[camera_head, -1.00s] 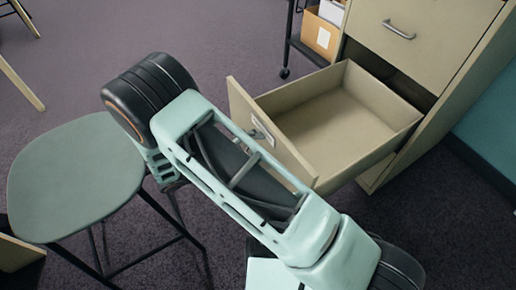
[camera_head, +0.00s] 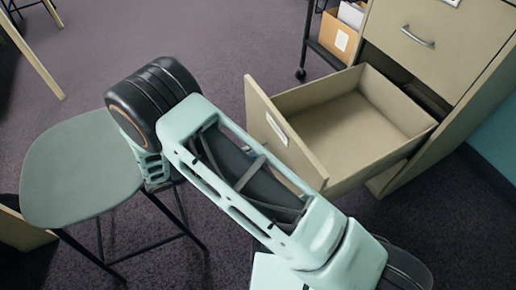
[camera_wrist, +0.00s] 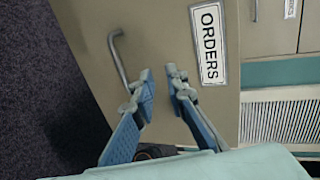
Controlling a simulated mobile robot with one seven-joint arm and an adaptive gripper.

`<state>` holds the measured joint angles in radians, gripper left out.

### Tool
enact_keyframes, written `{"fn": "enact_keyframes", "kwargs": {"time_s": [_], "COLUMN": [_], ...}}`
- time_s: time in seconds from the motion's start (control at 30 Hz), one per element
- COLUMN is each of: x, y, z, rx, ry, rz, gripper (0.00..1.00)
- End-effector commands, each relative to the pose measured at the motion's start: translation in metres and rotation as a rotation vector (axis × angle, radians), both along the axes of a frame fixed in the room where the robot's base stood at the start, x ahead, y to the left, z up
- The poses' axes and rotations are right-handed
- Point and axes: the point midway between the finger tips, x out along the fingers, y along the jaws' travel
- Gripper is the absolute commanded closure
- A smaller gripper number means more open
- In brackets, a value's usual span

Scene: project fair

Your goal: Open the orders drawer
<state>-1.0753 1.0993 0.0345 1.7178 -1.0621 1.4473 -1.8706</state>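The orders drawer (camera_head: 345,128) stands pulled well out of the beige cabinet in the head view, and its inside looks empty. In the wrist view its front (camera_wrist: 160,30) carries a white label reading ORDERS (camera_wrist: 208,45) and a metal bar handle (camera_wrist: 118,57). My gripper (camera_wrist: 160,80) is in front of the drawer front, between the handle and the label. Its two blue fingers are apart with nothing between them. The handle lies to the left of the fingers, not between them. In the head view my arm hides the gripper.
The cabinet's upper drawer (camera_head: 440,40) is shut. A green-grey stool (camera_head: 80,170) stands at the left beside my arm. A dark cart with a cardboard box (camera_head: 338,36) stands behind the open drawer.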

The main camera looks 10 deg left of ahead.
Motion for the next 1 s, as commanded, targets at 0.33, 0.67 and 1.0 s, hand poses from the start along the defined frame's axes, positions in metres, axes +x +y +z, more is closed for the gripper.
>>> {"fn": "enact_keyframes", "kwargs": {"time_s": [0.33,0.67,1.0], "x": [-0.016,-0.030,-0.038], "y": [0.022,0.040,0.050], "z": [0.003,0.007,0.009], "rx": [0.003,0.002,0.002], "ry": [0.003,0.005,0.006], "rz": [0.004,0.005,0.004], "gripper": [0.87,0.87,0.87]}}
